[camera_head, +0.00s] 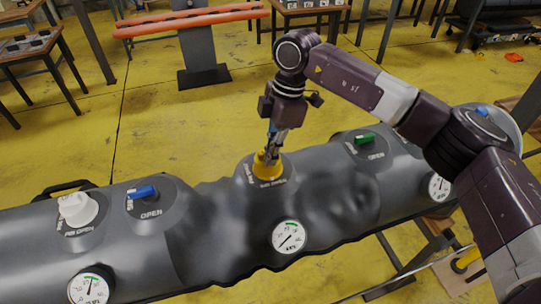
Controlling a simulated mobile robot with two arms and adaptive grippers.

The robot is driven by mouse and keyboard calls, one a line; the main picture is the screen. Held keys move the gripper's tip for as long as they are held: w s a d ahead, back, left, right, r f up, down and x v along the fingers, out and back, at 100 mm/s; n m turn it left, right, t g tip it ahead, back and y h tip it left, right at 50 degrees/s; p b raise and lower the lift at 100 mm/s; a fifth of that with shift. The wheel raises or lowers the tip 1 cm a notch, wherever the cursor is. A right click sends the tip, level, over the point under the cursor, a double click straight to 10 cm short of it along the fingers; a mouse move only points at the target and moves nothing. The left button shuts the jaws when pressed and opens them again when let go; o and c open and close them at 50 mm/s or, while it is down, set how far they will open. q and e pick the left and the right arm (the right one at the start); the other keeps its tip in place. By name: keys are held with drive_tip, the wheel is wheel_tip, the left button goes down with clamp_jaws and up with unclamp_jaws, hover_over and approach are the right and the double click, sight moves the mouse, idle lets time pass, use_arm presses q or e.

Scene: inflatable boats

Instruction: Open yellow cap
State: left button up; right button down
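The yellow cap (266,171) sits on a round dark fitting marked "AIR OPEN" in the middle of the grey inflatable boat tube (210,235). My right gripper (270,153) points down from above with its fingertips at the top of the yellow cap. The fingers overlap the cap's upper part, and I cannot tell whether they are closed on it. The cap looks seated on its fitting. My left gripper is not in view.
On the tube are a white cap (78,208), a blue valve handle (142,192), a green valve handle (365,138) and pressure gauges (289,236). An orange-topped stand (190,20) and tables (38,45) stand behind. Open yellow floor (165,125) lies between.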

drive_tip(key=shift+w+a+r, duration=0.15)
drive_tip(key=shift+w+r, duration=0.25)
drive_tip(key=shift+w, duration=0.4)
drive_tip(key=shift+w+a+r, duration=0.1)
drive_tip(key=shift+w, duration=0.1)
drive_tip(key=shift+w+p, duration=0.1)
drive_tip(key=shift+p, duration=0.2)
drive_tip(key=shift+w+a+r, duration=0.15)
drive_tip(key=shift+w+r, duration=0.2)
drive_tip(key=shift+w, duration=0.05)
drive_tip(key=shift+s+r+p, duration=0.5)
drive_tip(key=shift+r+p, duration=0.25)
drive_tip(key=shift+r, duration=0.05)
drive_tip(key=s+r, duration=0.1)
drive_tip(key=s+d+r+p, duration=0.1)
drive_tip(key=s+r, duration=0.1)
drive_tip(key=s, duration=0.1)
drive_tip(key=shift+d+r, duration=0.15)
drive_tip(key=shift+d, duration=0.1)
